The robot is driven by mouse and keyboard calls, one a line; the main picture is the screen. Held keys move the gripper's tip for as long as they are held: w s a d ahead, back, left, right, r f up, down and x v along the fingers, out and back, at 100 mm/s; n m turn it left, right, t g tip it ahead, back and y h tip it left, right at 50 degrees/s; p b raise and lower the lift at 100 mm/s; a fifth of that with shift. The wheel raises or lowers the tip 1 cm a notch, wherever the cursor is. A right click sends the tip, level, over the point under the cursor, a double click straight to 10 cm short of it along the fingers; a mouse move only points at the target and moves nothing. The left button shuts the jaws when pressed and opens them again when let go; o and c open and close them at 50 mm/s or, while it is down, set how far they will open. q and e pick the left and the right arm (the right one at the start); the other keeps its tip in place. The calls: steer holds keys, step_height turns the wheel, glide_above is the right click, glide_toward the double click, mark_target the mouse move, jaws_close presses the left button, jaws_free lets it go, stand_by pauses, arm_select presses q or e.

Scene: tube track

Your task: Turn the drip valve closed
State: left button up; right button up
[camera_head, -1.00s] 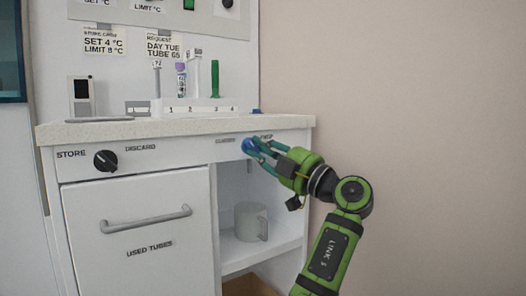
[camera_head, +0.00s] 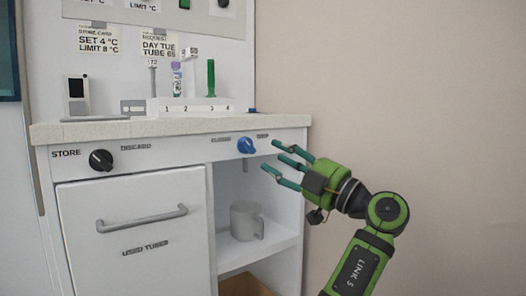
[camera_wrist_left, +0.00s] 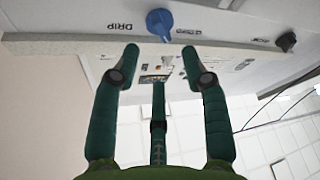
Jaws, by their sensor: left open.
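The drip valve is a blue knob (camera_head: 246,145) on the cabinet's front panel, between a label that looks like CLOSED on its left and DRIP on its right. In the left wrist view the knob (camera_wrist_left: 159,22) is at the top, beyond the fingertips, its narrow end toward the counter edge between the labels. Its exact setting is hard to read in the head view. My left gripper (camera_head: 280,161), green with teal fingers, is open and empty, to the right of and slightly below the knob, apart from it. My right gripper is not in view.
A black STORE knob (camera_head: 101,160) is at the panel's left. The counter (camera_head: 180,127) overhangs above, with a numbered tube rack (camera_head: 190,107). A grey mug (camera_head: 246,220) stands in the open shelf below. Right of the cabinet is bare wall.

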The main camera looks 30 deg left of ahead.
arm_select(q)
steer(key=v, duration=0.5)
stand_by(0.3)
